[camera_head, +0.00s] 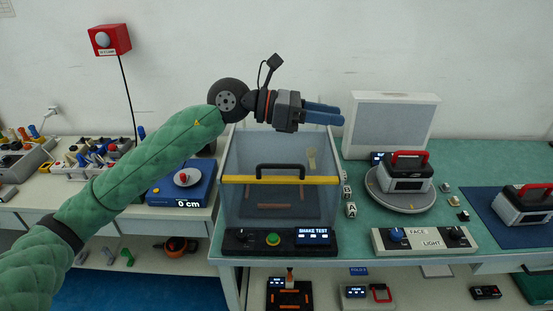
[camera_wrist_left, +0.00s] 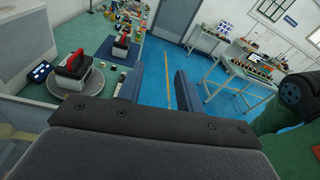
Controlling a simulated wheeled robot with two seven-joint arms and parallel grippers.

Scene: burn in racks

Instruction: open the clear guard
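The clear guard (camera_head: 240,205) is a see-through box around the shake test station on the green bench. A yellow bar (camera_head: 235,180) with a black handle (camera_head: 280,166) runs across its front; the guard looks lowered. My left gripper (camera_head: 335,113) is up behind and above the guard's right side, apart from the handle, with its blue fingers pointing right. In the left wrist view the two fingers (camera_wrist_left: 157,90) stand apart with nothing between them. The handle cannot be made out in the left wrist view. My right gripper is in neither view.
The shake test panel (camera_head: 312,236) with a green button (camera_head: 273,239) sits before the guard. To the right are a turntable (camera_head: 400,199) bearing a red-handled device (camera_head: 406,180), and a light panel (camera_head: 391,97). A blue unit (camera_head: 160,192) stands left. Space above the guard's front is clear.

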